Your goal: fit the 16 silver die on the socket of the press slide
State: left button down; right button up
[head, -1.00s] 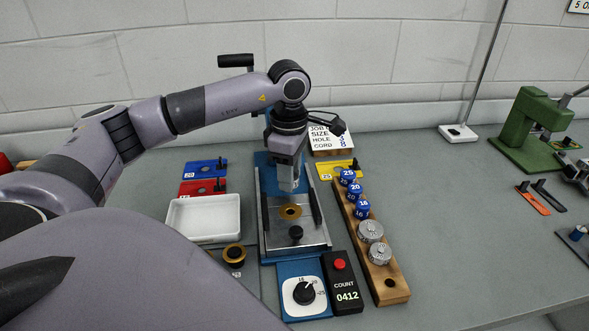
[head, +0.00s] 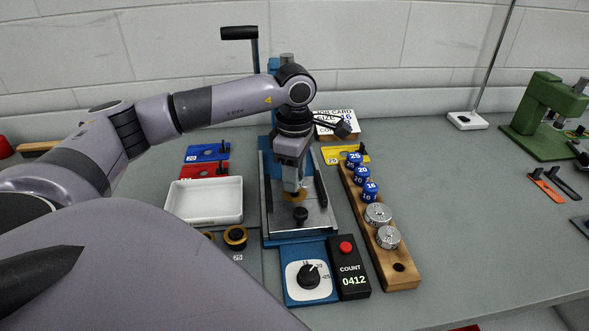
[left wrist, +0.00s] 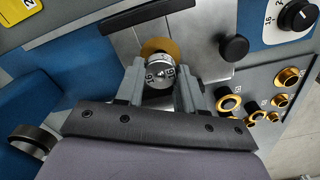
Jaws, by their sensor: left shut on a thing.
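My left gripper (head: 292,193) is over the bed of the blue press (head: 272,240) in the head view. In the left wrist view its two fingers are shut on the silver die (left wrist: 159,73), which is marked 16. A brass ring (left wrist: 158,47) on the press bed shows just beyond the die in that view. I cannot tell whether the die touches anything but the fingers. The socket of the press slide is not clearly visible; my arm and gripper cover much of the press. My right gripper is not in view.
A wooden rack (head: 404,279) with blue and silver dies stands right of the press. A white tray (head: 204,218) and brass rings (head: 235,237) lie left. A dial (head: 308,276) and counter box (head: 349,281) stand in front. The black press lever (head: 239,33) rises behind my arm.

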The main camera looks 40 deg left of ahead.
pick_arm(q)
jog(key=shift+f+b, duration=0.95)
jog(key=shift+f, duration=0.3)
dwell(0.4)
jog(key=c, duration=0.6)
grip_release()
jog(key=shift+r, duration=3.6)
